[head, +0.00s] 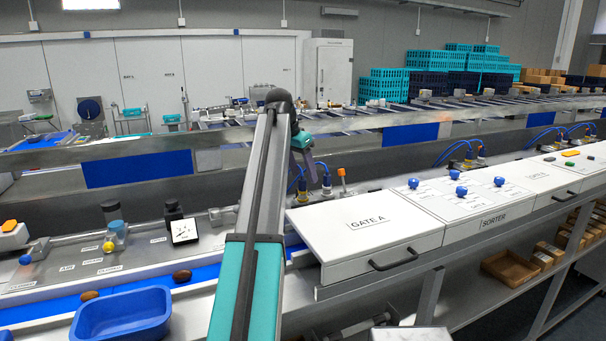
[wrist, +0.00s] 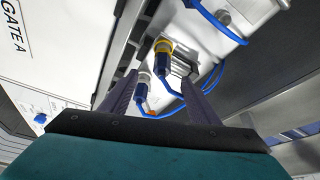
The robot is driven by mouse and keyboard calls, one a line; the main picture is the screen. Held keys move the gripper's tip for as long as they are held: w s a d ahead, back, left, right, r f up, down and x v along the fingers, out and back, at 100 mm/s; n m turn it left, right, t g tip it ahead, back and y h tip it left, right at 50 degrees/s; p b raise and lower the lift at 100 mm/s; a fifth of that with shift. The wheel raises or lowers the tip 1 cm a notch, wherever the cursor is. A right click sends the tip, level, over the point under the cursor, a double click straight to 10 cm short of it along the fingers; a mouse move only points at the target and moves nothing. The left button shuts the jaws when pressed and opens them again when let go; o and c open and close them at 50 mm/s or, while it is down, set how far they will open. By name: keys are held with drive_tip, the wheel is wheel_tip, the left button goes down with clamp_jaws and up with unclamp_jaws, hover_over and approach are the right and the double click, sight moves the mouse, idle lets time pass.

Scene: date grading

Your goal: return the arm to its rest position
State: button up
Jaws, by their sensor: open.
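My arm rises through the middle of the head view and bends over at its top. My gripper (head: 308,165) hangs there, to the left of and above the Gate A cover. In the wrist view my gripper (wrist: 160,97) shows two dark fingers spread apart with nothing held between them. Beyond the fingers is a blue and yellow connector (wrist: 163,52) with blue hoses. I cannot tell how far it is from the fingertips.
The white Gate A cover (head: 365,235) with a black handle lies right of my arm. A blue tray (head: 122,314) and brown dates (head: 181,276) lie at lower left. Blue knobs (head: 461,190) stand on the sorter panel. A gauge (head: 184,232) stands left of my arm.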

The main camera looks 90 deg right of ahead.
drive_tip(key=shift+r+p, duration=1.5)
drive_tip(key=shift+r, duration=1.9)
drive_tip(key=shift+w, duration=0.1)
